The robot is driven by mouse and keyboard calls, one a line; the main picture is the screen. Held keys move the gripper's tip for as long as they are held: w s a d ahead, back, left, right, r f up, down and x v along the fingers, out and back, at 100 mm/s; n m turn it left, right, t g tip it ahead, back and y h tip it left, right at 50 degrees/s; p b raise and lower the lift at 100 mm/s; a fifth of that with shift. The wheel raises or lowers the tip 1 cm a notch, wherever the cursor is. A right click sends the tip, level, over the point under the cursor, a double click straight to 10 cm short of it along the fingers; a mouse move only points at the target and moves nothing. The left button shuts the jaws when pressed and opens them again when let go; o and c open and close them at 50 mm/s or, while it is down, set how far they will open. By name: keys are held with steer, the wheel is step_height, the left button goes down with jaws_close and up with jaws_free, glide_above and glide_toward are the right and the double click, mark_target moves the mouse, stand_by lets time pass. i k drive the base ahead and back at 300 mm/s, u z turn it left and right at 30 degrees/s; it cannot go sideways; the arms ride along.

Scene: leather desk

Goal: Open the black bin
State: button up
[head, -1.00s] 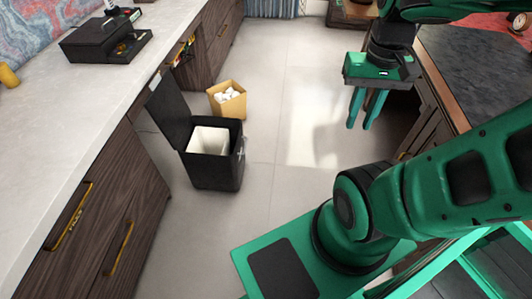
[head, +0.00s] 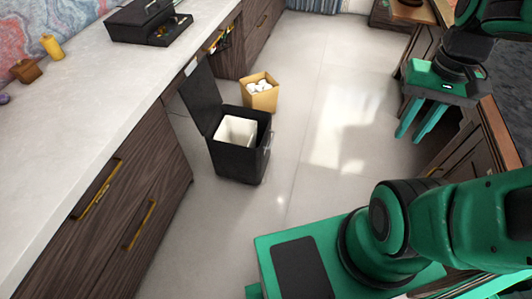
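The black bin (head: 238,165) stands on the floor beside the left cabinets. Its lid (head: 202,97) is raised and tilted back toward the cabinet, and a white liner (head: 237,131) shows inside. My gripper (head: 411,120) hangs at the upper right, fingers pointing down, well apart from the bin. Its two green fingers are apart with floor visible between them, and nothing is held.
A tan box (head: 260,98) with white crumpled items stands behind the bin. A pale countertop (head: 95,95) over dark wood cabinets runs along the left. Dark cabinets and a desk line the right. The floor (head: 340,120) between is clear.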

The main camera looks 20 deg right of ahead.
mark_target(244, 164)
steer(key=z, duration=0.85)
steer(key=i, duration=0.9)
steer(key=u, duration=1.05)
